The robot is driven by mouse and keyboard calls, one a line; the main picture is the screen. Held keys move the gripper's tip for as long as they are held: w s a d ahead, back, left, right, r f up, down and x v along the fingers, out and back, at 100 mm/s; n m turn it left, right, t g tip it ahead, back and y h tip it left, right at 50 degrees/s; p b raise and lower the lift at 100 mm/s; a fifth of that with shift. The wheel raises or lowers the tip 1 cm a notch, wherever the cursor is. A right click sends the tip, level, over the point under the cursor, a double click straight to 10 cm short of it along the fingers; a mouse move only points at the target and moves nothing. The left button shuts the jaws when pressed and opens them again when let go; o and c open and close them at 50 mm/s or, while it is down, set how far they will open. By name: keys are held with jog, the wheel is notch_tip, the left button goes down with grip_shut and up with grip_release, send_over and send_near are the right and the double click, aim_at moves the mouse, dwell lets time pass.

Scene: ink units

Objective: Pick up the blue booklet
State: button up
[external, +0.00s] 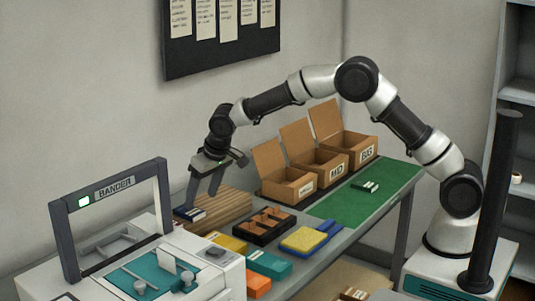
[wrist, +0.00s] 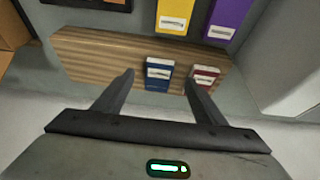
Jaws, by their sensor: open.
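The blue booklet (wrist: 158,77) has a white label. It stands at the edge of a ridged brown block (wrist: 105,55) in the wrist view. A dark red booklet (wrist: 203,78) with a white label is just to its right. My gripper (wrist: 159,79) is open, its two fingertips on either side of the blue booklet in the picture, the right one close to the red booklet. I cannot tell whether either finger touches. In the external view my gripper (external: 201,198) points down over the block, with a dark blue booklet (external: 190,214) below it.
A yellow item (wrist: 175,15) and a purple item (wrist: 226,20) lie beyond the block. A dark divided tray (external: 263,226) and a yellow-and-blue pad (external: 308,239) are on the table. Cardboard boxes (external: 320,165) stand behind. The binder machine (external: 160,265) is at front left.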

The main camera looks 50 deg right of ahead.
aim_at(196, 213)
jog(key=shift+x, duration=2.85)
